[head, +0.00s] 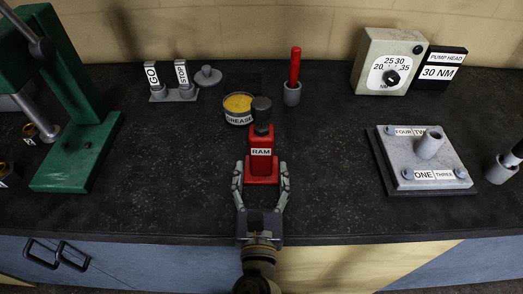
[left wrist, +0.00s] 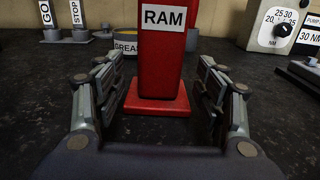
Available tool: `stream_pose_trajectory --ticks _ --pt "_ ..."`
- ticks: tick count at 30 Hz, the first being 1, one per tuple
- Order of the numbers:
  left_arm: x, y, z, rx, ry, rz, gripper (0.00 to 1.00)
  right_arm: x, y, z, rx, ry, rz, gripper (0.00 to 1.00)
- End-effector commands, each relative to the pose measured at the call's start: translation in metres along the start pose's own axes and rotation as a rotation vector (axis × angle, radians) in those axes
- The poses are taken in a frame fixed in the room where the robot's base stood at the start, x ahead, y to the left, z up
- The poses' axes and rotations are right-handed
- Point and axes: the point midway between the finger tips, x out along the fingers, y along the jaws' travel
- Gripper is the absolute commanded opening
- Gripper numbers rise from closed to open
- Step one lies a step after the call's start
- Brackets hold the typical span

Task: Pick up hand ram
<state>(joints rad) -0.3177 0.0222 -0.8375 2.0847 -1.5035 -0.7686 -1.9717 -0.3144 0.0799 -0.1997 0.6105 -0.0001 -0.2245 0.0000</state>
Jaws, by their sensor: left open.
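The hand ram is a red block (head: 262,160) labelled RAM, with a dark knob on top and a square red base, standing upright on the dark bench. It also shows in the left wrist view (left wrist: 160,65), where its top is cut off. My left gripper (head: 261,175) is open, with one finger on each side of the ram's base. In the left wrist view the open fingers (left wrist: 158,95) show a gap on both sides of the ram. My right gripper is not in view.
Behind the ram are a grease tin (head: 238,118) and a red stick in a grey cup (head: 292,92). GO and STOP pieces (head: 172,94) stand back left. A green press (head: 80,150) is left; a bolted plate (head: 422,160) and torque dial (head: 388,62) are right.

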Motion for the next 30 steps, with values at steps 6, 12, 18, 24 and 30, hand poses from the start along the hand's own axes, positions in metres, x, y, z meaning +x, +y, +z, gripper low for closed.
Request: stream_pose_trajectory --ticks 6,12,18,24,30 --pt "0.033 0.0 0.003 0.002 -0.003 0.001 0.65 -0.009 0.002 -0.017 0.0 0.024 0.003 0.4" --pt "0.051 0.0 0.001 0.0 -0.001 0.001 0.65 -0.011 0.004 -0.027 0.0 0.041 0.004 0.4" --pt "0.051 0.001 0.0 0.0 0.0 0.001 0.65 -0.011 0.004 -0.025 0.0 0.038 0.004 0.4" --pt "0.051 0.0 0.0 0.0 0.0 0.001 0.24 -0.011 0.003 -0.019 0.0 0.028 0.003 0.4" --pt "0.051 0.0 0.0 0.0 0.0 0.001 0.0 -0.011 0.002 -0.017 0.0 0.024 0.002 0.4"
